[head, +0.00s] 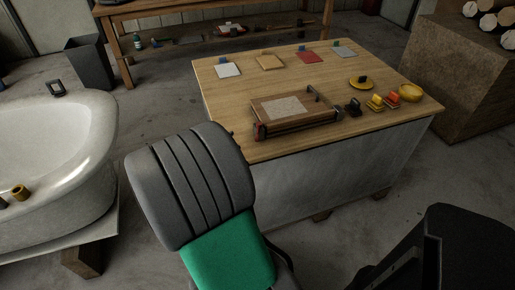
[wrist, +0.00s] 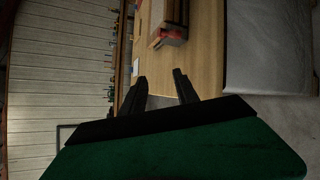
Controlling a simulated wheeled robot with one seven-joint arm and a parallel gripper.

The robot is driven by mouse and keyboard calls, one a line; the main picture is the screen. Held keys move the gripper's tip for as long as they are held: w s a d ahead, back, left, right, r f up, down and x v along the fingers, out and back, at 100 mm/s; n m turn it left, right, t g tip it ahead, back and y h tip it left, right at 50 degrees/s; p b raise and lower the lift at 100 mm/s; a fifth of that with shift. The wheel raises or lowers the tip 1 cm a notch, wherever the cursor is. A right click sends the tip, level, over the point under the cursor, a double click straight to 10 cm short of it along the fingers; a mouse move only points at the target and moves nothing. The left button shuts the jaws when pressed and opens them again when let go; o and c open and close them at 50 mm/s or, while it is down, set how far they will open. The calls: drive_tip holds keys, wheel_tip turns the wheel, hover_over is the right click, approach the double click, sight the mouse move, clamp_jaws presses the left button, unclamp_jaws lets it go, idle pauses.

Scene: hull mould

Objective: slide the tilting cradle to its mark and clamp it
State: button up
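The tilting cradle (head: 290,108) sits on the wooden table top, near its front left edge. It is a low wooden frame with a pale sheet on top, a dark bar along the front, a red part at the front left corner and a dark upright handle at the back right. In the wrist view, part of the cradle (wrist: 169,35) shows at the top, beyond the fingers. My gripper (wrist: 161,76) is open and empty, apart from the cradle. Its fingers are not clear in the head view. I cannot make out the mark or the clamp for certain.
The table (head: 228,110) also holds several coloured cards at the back. A yellow dish (head: 361,84), a yellow bowl (head: 411,93) and small blocks (head: 376,103) stand at its right. A white tub (head: 60,150) is at left. My grey and green arm covers the table's front left corner.

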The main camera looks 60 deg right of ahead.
sight(257, 138)
drive_tip(key=s+d+f+n+h, duration=0.1)
drive_tip(key=s+n, duration=0.1)
drive_tip(key=n, duration=0.2)
drive_tip(key=s+f+n+t+h+b, duration=0.1)
drive_tip(key=s+n, duration=0.1)
drive_tip(key=n, duration=0.2)
drive_tip(key=s+d+f+n+t+h+b, duration=0.1)
drive_tip(key=s+n, duration=0.2)
drive_tip(key=n, duration=0.1)
drive_tip(key=shift+d+f, duration=0.3)
drive_tip(key=shift+w+d+r+n+t, duration=0.1)
drive_tip(key=shift+n+t, duration=0.3)
drive_tip(key=shift+n, duration=0.4)
drive_tip(key=p+x, duration=0.2)
drive_tip(key=x, duration=0.4)
drive_tip(key=shift+d+p, duration=0.1)
drive_tip(key=shift+p, duration=0.25)
drive_tip(key=shift+w+d, duration=0.2)
drive_tip(key=shift+d, duration=0.3)
clamp_jaws()
